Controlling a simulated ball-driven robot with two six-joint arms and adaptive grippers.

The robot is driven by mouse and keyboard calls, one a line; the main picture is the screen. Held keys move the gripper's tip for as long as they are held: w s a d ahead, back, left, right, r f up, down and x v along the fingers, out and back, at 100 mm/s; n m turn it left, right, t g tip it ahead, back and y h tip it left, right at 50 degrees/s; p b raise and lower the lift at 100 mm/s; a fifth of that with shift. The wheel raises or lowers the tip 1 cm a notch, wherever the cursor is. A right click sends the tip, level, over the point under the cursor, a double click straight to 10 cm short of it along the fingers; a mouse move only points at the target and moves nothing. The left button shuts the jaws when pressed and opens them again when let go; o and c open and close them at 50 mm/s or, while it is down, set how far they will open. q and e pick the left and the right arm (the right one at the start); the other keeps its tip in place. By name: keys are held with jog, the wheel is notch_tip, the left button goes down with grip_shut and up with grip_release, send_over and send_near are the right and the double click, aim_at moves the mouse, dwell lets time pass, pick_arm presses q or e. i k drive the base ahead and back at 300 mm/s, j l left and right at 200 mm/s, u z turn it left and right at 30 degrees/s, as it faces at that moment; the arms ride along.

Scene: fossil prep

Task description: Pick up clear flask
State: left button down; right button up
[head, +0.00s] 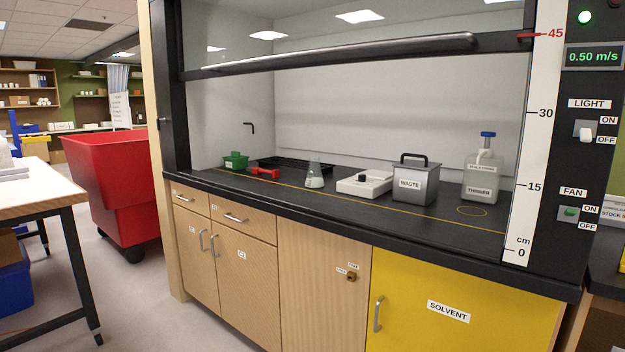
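The clear flask (314,175) is a conical glass vessel standing upright on the black worktop of the fume hood. It appears to hold a little pale content at the bottom. It stands between a red tool (263,172) on its left and a white box-shaped device (364,184) on its right. Neither of my grippers is in the head view.
The raised sash (345,54) crosses above the worktop (420,211). A grey WASTE bin (414,188), a THINNER bottle (483,176), a black tray (292,165) and a green box (236,161) also stand inside. A red cart (110,185) stands left of the hood.

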aim_at(314, 178)
jog(key=i+j+z, duration=0.1)
jog(key=i+j, duration=1.15)
jog(key=i, duration=0.15)
